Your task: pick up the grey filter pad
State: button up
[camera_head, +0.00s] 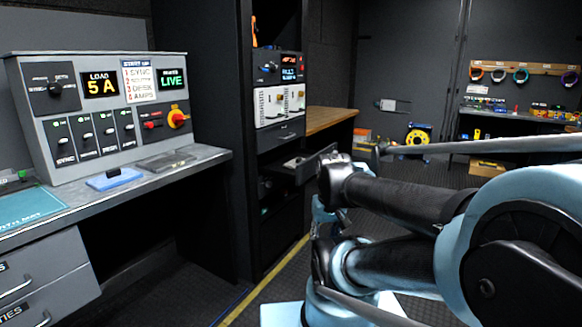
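A flat dark-grey pad (165,161) lies on the grey desk (205,156), in front of the control panel; it is the thing that best fits the grey filter pad, but it is too small to be sure. A blue pad (113,179) with a dark piece on top lies to its left, nearer the desk's front edge. My black and pale-blue arm fills the right of the view, well apart from the desk. I cannot make out my gripper's fingers in this view.
The sloped control panel (100,110) with switches and a red-yellow knob (178,117) stands behind the pads. A teal mat (28,207) lies at the desk's left. A dark equipment rack (222,150) stands right of the desk. Dark floor lies between desk and arm.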

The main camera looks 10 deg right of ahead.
aim_at(291, 165)
jog(key=z, duration=0.05)
jog(key=i, duration=0.9)
